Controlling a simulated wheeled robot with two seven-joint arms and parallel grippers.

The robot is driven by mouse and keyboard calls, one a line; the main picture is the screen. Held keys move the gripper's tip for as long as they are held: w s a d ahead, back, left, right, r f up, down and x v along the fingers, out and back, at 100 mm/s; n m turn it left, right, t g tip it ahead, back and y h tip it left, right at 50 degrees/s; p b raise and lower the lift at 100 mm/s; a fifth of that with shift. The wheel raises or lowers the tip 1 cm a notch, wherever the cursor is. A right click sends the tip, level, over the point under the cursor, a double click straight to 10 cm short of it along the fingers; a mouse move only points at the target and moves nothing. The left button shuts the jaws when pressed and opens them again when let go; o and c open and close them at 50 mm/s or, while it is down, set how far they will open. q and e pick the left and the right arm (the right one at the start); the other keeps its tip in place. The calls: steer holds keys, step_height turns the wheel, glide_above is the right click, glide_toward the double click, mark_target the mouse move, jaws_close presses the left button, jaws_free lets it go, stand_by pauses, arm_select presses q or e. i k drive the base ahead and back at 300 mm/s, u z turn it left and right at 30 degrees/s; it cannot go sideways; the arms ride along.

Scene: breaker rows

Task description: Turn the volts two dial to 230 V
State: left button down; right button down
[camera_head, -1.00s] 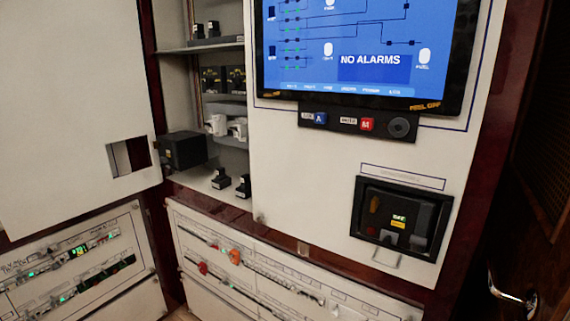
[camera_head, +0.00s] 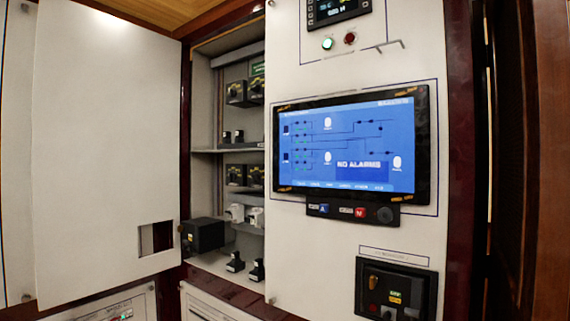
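I cannot make out any dial marked volts two. A round black knob (camera_head: 385,214) sits at the right end of the strip under the blue screen; its label is not readable. Black units with yellow marks (camera_head: 237,93) stand in the open cabinet, too small to read. A black instrument display (camera_head: 337,10) is cut off at the top edge. Neither of my grippers is in view.
A blue screen (camera_head: 345,145) reads NO ALARMS. A white door (camera_head: 105,130) stands at the left of the open cabinet. A black box (camera_head: 203,235) sits at its lower shelf. A black recessed breaker panel (camera_head: 396,292) is at lower right.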

mark_target(255, 88)
steer(key=u, duration=1.8)
steer(key=i, duration=1.5)
steer(key=z, duration=2.4)
